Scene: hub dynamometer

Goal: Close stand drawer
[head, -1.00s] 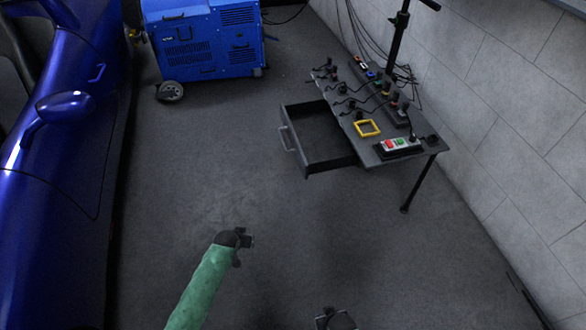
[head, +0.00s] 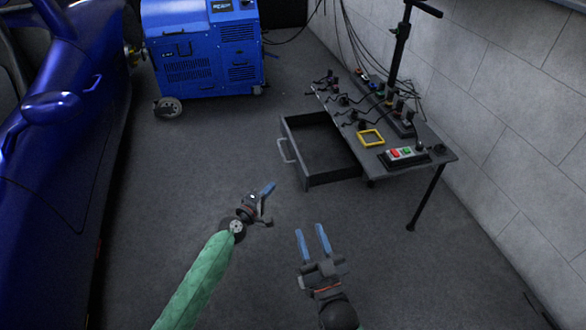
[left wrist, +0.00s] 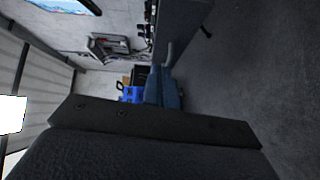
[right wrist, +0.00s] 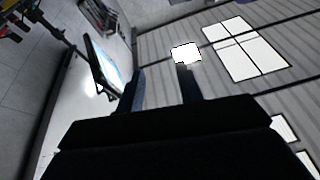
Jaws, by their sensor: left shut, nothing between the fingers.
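The stand drawer (head: 322,150) is pulled out to the left from under the dark stand table (head: 425,150). Its front with a light handle (head: 287,151) faces left, and its inside looks empty. My left gripper (head: 268,189) is shut and empty, below and left of the drawer front, apart from it. In the left wrist view its blue fingers (left wrist: 162,90) point toward what looks like the handle (left wrist: 170,54). My right gripper (head: 312,230) is open and empty, lower in the head view, over the floor. Its parted fingers also show in the right wrist view (right wrist: 162,85).
A blue machine (head: 203,50) stands at the back. A blue car (head: 65,170) fills the left side. Floor is clear between car and drawer.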

